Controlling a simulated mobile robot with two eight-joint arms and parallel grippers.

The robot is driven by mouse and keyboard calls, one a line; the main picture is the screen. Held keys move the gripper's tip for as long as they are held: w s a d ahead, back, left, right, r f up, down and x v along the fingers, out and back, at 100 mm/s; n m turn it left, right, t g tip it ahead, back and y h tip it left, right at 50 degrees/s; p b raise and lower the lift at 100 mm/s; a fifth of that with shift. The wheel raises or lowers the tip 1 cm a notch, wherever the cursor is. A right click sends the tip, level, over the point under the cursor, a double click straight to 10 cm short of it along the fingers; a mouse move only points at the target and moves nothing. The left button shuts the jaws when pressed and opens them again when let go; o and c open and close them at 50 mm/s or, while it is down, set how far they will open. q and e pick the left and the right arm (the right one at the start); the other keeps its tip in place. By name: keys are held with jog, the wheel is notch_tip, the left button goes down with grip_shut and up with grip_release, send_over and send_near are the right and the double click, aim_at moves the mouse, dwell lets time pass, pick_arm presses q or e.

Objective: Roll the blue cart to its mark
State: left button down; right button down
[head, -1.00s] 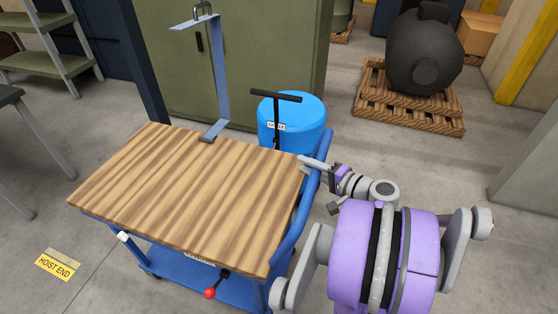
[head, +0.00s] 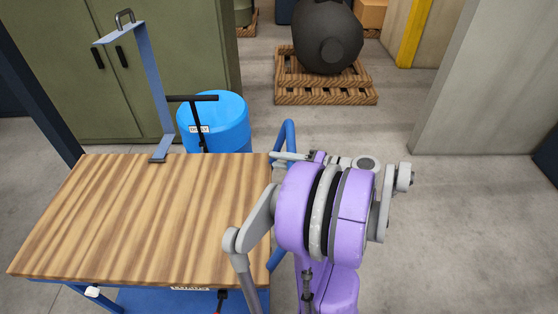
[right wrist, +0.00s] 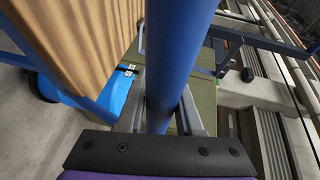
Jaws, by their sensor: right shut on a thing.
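The blue cart has a striped wooden top (head: 150,220) and a blue lower shelf (head: 150,300); it fills the lower left of the head view. Its blue push handle (head: 289,135) rises at the right end. My right gripper (head: 290,157) is at that handle, partly hidden by my purple arm. In the right wrist view the blue handle bar (right wrist: 178,50) runs between the two fingers of my right gripper (right wrist: 160,105), which is shut on it. My left gripper is not in view. No floor mark shows now.
A blue drum (head: 222,120) stands close behind the cart, near a green cabinet (head: 180,40). A blue bracket (head: 155,90) rises from the top's back edge. A dark round vessel (head: 327,38) sits on wooden pallets (head: 320,97). Floor at right is clear up to a concrete pillar (head: 470,80).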

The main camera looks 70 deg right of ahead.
jog(key=c, duration=0.6)
grip_release()
jog(key=s, duration=0.3)
jog(key=s+r, duration=0.1)
jog(key=s, duration=0.3)
jog(key=s+r, duration=0.1)
jog(key=s, duration=0.2)
jog(key=shift+s+a, duration=0.3)
jog(key=shift+a, duration=0.1)
